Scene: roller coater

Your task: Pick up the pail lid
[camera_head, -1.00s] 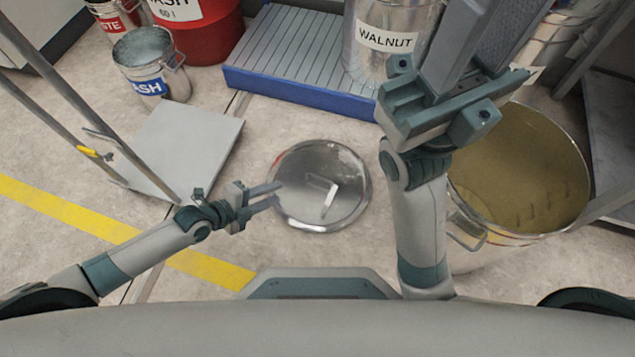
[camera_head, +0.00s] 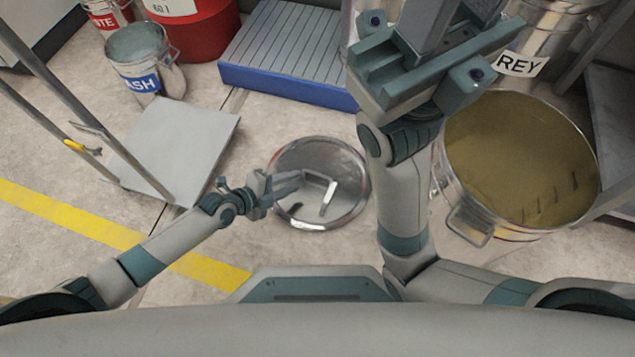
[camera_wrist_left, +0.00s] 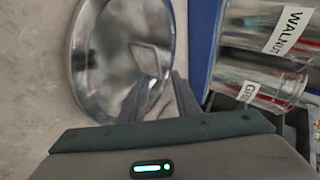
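The pail lid (camera_head: 345,165) is a round, shiny metal disc lying on the floor in the middle of the head view. A pale bar handle (camera_head: 328,198) stands on its top. My left gripper (camera_head: 298,183) is over the lid's left part, its fingers pointing at the handle. In the left wrist view the fingers (camera_wrist_left: 163,85) are apart and empty, with the lid (camera_wrist_left: 92,65) and its handle (camera_wrist_left: 150,50) beyond them. The handle is not between the fingers as far as I can see. My right gripper (camera_head: 450,50) is raised close to the head camera; its fingertips are cut off.
A large open pail (camera_head: 485,208) with ochre contents stands at right. A blue-edged slatted platform (camera_head: 290,82) is behind the lid. A grey plate (camera_head: 180,140) with upright posts and a small bucket (camera_head: 150,75) are at left.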

